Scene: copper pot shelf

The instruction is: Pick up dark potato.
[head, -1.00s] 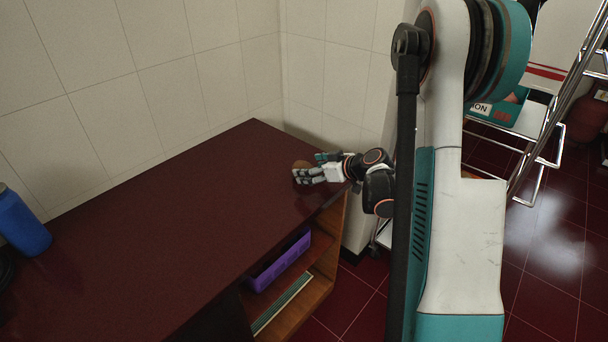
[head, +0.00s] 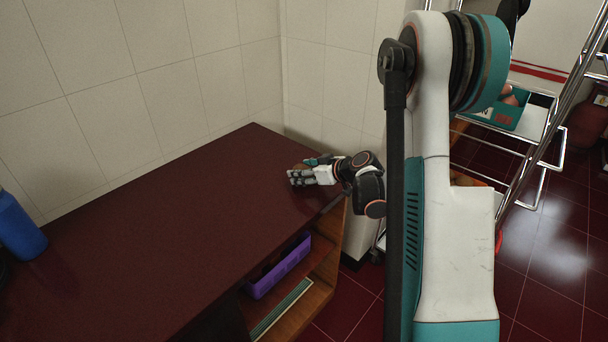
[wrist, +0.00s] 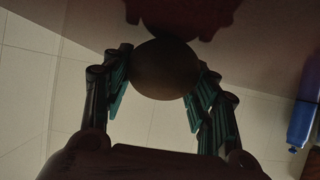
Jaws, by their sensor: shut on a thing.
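The dark potato (wrist: 166,70) is a rounded brown shape between my fingers in the wrist view. My gripper (wrist: 163,82) is shut on it, with a teal-padded finger against each side. In the head view my gripper (head: 301,174) is at the far right end of the dark red tabletop. There the potato (head: 299,167) shows only as a small brown patch behind the fingers, mostly hidden. I cannot tell whether it touches the tabletop.
The dark red counter (head: 170,220) is mostly bare. A blue bottle (head: 18,228) stands at its left edge and also shows in the wrist view (wrist: 303,110). A purple basket (head: 278,268) sits on the shelf below. A tiled wall (head: 150,80) closes the back. A metal rack (head: 540,130) stands right.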

